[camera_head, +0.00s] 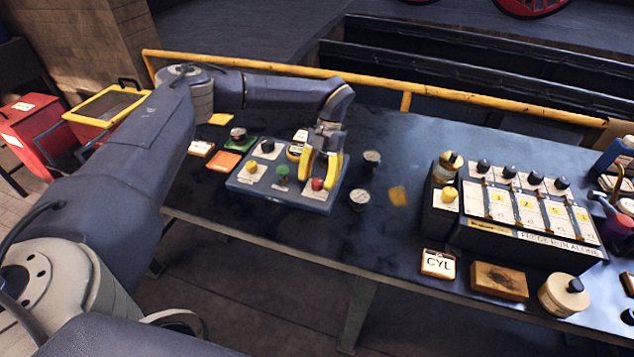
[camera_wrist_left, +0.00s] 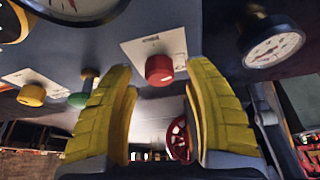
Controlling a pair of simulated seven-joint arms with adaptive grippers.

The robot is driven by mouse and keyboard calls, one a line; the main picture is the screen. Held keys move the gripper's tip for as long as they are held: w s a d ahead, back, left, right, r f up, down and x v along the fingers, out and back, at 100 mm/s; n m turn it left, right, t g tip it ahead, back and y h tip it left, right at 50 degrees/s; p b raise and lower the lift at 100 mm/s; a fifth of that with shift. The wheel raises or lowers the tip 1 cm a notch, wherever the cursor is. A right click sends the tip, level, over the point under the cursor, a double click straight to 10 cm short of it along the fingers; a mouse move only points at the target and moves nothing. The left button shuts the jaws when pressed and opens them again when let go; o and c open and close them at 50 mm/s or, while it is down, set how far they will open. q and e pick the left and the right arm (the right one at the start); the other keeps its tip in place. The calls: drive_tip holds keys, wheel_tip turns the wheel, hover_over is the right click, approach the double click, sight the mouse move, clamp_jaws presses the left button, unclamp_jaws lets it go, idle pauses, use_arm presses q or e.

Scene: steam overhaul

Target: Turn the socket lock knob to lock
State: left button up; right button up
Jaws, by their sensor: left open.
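A blue-grey control panel (camera_head: 240,183) lies on the table and carries several small knobs. A red knob (camera_head: 317,184) sits on a white plate near its right front corner. It also shows in the left wrist view (camera_wrist_left: 159,68). A green knob (camera_head: 282,174), a yellow knob (camera_head: 252,168) and a black knob (camera_head: 267,146) are to its left. No lettering tells which one is the socket lock knob. My left gripper (camera_head: 319,182) is open, its yellow fingers pointing down at the panel on either side of the red knob; contact cannot be told. My right gripper is not seen.
Dial gauges (camera_head: 359,198) stand just right of the panel. A black box with sliders (camera_head: 500,237) fills the table's right side, with a CYL card (camera_head: 438,264) and a wooden block (camera_head: 499,281) before it. A yellow rail (camera_head: 460,97) runs behind the table.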

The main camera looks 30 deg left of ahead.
use_arm(q)
drive_tip(key=v, duration=1.1)
drive_tip(key=shift+s, duration=0.15)
